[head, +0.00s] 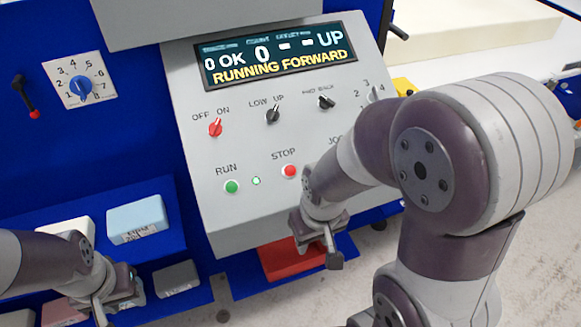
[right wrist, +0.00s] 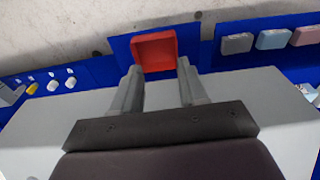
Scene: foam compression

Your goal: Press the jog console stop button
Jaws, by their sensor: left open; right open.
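The jog console (head: 240,205) has a sloped grey face with a lit display (head: 277,52) reading "RUNNING FORWARD". Its red STOP button (head: 290,170) sits low on the face, right of the green RUN button (head: 232,186) and a small lit green lamp. My right gripper (head: 333,258) is open and empty, below and right of the STOP button and apart from it. In the right wrist view its two fingers (right wrist: 158,88) stand apart over the console; no button shows there. My left gripper (head: 104,308) is open at the lower left, far from the console buttons.
A red tray (head: 290,262) sits below the console's front edge, also showing beyond the fingers in the right wrist view (right wrist: 140,50). Foam blocks, including a light blue one (head: 137,218) and a grey one (head: 176,278), lie at left. My right arm covers the console's right side.

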